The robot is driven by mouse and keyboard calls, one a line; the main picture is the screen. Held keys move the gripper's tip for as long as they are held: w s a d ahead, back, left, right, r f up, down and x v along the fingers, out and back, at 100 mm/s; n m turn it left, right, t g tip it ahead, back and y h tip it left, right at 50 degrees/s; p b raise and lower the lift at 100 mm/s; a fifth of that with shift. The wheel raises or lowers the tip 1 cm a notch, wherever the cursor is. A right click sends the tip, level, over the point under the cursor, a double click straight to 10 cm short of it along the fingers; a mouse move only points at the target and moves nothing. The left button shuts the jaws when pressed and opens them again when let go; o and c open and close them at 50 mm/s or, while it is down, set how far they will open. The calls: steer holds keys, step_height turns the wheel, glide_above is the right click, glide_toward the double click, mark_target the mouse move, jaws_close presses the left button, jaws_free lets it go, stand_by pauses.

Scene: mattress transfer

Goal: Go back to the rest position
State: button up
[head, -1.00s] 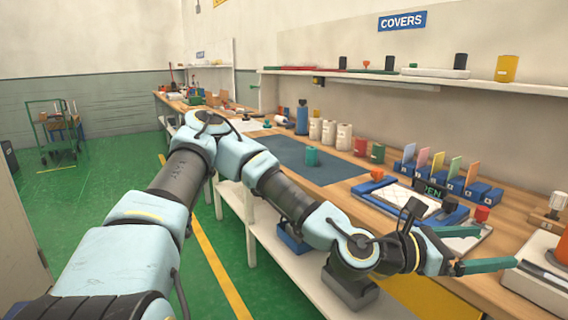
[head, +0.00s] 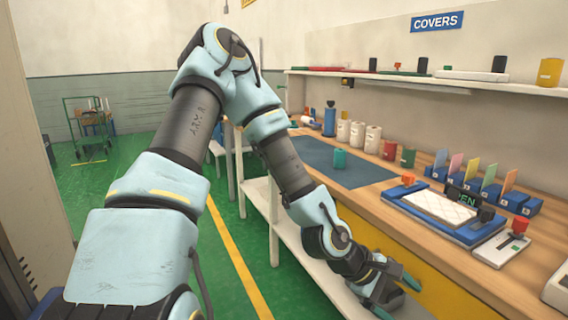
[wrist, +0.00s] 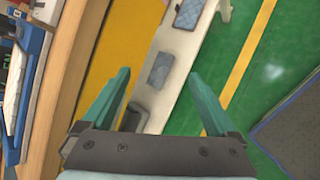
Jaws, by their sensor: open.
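My gripper (head: 397,297) is open and empty, pointing down past the bench's front edge, in front of the yellow panel. In the wrist view its two teal fingers (wrist: 158,75) are spread wide with nothing between them. My arm folds down from a raised elbow on the left. A white quilted pad (head: 438,206) lies in a blue frame (head: 467,234) on the bench, to the right of and apart from the gripper.
The wooden bench (head: 375,205) holds a dark blue mat (head: 315,165), bottles, cans and coloured cards in blue holders. In the wrist view, the pale lower shelf (wrist: 180,45) carries grey-blue blocks (wrist: 160,70). Green floor (head: 228,285) with a yellow line is open on the left.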

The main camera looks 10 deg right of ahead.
steer(key=w+a+r+m+t+y, duration=0.1)
steer(key=w+a+m+t+y, duration=0.15)
steer(key=w+a, duration=0.55)
steer(key=w+a+r+m+t+y, duration=0.15)
steer(key=w+a+y, duration=0.25)
steer(key=a, duration=0.9)
steer(key=a+r+m+y, duration=0.1)
steer(key=a+r, duration=0.3)
steer(key=a, duration=0.4)
steer(key=a+r+m+y, duration=0.1)
steer(key=a+r+m, duration=0.1)
steer(key=a+r, duration=0.3)
steer(key=a, duration=0.3)
steer(key=shift+r+p, duration=0.3)
steer(key=shift+p, duration=0.05)
steer(key=shift+y, duration=0.25)
